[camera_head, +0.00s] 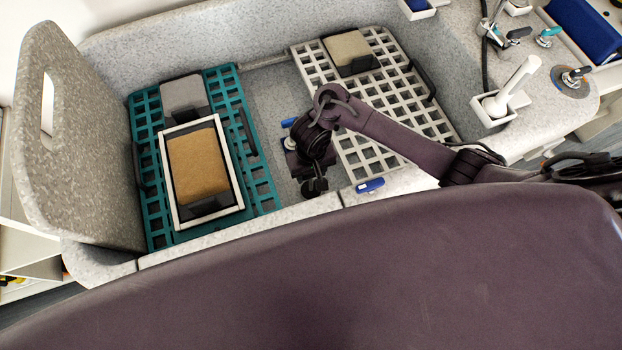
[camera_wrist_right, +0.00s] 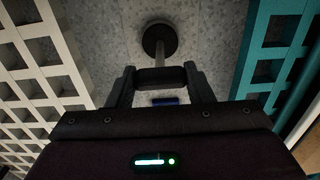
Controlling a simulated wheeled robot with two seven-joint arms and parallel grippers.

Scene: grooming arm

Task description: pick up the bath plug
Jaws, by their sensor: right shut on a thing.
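The bath plug shows in the right wrist view as a dark round disc (camera_wrist_right: 160,40) with a pale stem and a dark crossbar handle. My right gripper (camera_wrist_right: 160,79) has its two fingers closed on the ends of that handle. In the head view my right gripper (camera_head: 312,168) points down into the tub between the two grates. A dark rounded part of the plug (camera_head: 315,187) shows just below it. I cannot tell whether the disc touches the tub floor. My left gripper is in neither view.
A teal grate (camera_head: 155,215) with a framed tan pad (camera_head: 198,165) lies left; a white grate (camera_head: 375,150) lies right. The tub's front rim (camera_head: 240,227) carries a blue clip (camera_head: 370,185). A grey slotted panel (camera_head: 85,150) stands at the left end.

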